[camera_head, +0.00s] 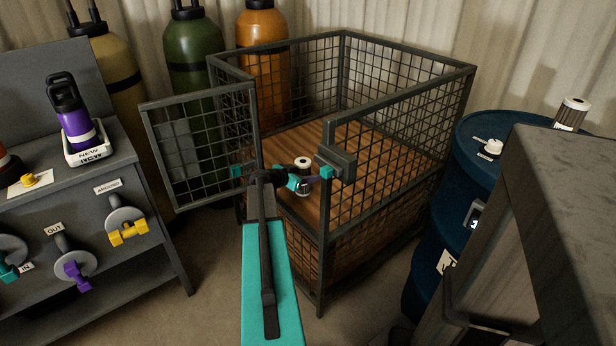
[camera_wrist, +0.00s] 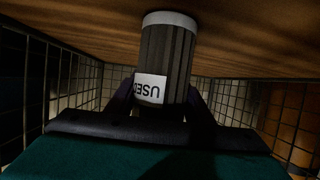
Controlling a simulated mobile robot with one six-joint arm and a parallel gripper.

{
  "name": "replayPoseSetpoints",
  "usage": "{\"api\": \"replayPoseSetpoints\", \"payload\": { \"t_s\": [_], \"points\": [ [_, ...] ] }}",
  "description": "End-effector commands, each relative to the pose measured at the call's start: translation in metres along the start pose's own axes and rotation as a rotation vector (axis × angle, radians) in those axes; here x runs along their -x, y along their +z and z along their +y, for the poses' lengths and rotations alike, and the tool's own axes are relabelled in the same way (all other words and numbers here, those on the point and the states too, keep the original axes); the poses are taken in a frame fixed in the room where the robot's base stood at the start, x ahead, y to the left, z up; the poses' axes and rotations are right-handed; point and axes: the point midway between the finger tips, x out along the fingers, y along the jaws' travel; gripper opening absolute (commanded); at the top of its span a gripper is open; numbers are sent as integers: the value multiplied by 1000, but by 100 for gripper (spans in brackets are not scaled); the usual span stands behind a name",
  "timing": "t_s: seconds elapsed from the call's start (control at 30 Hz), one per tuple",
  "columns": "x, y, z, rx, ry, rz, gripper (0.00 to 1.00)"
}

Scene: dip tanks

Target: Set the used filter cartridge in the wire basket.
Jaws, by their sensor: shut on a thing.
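The used filter cartridge (camera_wrist: 167,50) is dark and ribbed with a pale end ring and a white label reading "USED", inverted in the wrist view. My gripper (camera_wrist: 162,100) is shut on it, with dark fingers on both sides. In the head view, the cartridge's pale top (camera_head: 303,162) shows at my gripper (camera_head: 304,182), just inside the open front of the wire basket (camera_head: 408,100). The basket is a large grey mesh cage with a wooden floor (camera_head: 345,150). I cannot tell whether the cartridge touches that floor.
The basket's mesh door (camera_head: 205,145) stands open to the left. A post and latch box (camera_head: 337,163) are close right of my gripper. A valve bench (camera_head: 95,205) stands left. A blue drum (camera_head: 470,170) on the right has another cartridge (camera_head: 572,113) behind it. Gas cylinders (camera_head: 193,50) stand behind.

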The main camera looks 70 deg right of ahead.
Motion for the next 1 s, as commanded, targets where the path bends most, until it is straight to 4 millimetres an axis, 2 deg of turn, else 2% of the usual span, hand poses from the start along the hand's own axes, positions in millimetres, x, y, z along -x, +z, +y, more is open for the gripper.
{"api": "replayPoseSetpoints", "payload": {
  "t_s": [0.23,0.27,0.37,0.87,1.0],
  "points": [
    [-1,2,0,0,0,1,16],
    [-1,2,0,0,0,0,49],
    [0,2,0,0,0,0,66],
    [1,-1,0,1,0,0,66],
    [14,0,0,1,-2,0,66]
  ]
}}
